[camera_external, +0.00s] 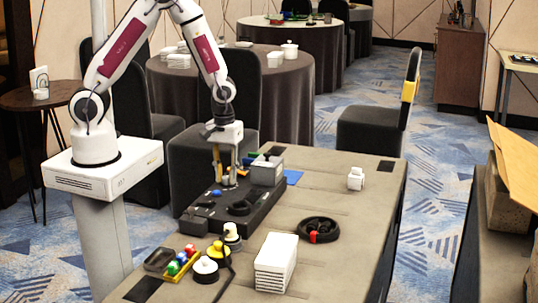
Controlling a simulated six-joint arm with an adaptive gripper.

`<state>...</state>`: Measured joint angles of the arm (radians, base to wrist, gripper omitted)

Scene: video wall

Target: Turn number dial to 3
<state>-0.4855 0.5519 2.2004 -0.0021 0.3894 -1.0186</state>
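A long dark control panel (262,205) lies on the grey table. A black round part (240,208), which may be the number dial, sits on its front half. Its numbers and pointer are too small to read. A small blue knob (216,193) is to its left. My gripper (229,182) points down over the panel, just behind the black round part. The gripper's fingers are small and partly merge with the panel, so I cannot tell their opening or whether they touch anything.
A grey box (267,172) stands at the panel's back end, close right of my gripper. A black coil with a red piece (317,230), a white stack (276,263), a yellow tray (182,264) and a small white object (356,179) are on the table. The table's right side is mostly clear.

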